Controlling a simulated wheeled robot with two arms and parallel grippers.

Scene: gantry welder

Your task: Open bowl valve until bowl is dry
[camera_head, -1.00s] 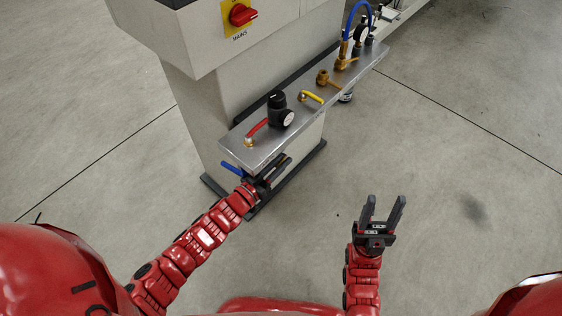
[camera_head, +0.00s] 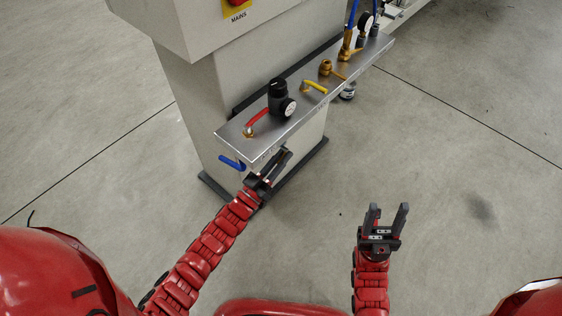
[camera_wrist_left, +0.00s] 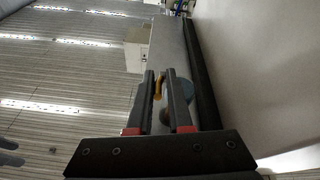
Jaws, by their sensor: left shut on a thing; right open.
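My left gripper (camera_head: 284,156) is under the front edge of the metal shelf (camera_head: 232,140), pointing beneath it. In the left wrist view its fingers (camera_wrist_left: 160,80) are close together around a small yellow-orange part (camera_wrist_left: 158,86), apparently the bowl valve. A round blue-grey body (camera_wrist_left: 180,96), likely the bowl, shows behind the right finger and is partly hidden. I cannot tell whether it holds water. Above the shelf stands a black regulator (camera_head: 278,95) with a round gauge. My right gripper (camera_head: 387,212) is open and empty over the floor, away from the shelf.
A red lever (camera_head: 257,123) and a yellow lever (camera_head: 315,87) sit on the shelf. A blue lever (camera_head: 231,162) sticks out below its left end. Brass fittings (camera_head: 327,68) stand farther right. The machine column (camera_head: 195,105) stands behind; the floor in front is clear.

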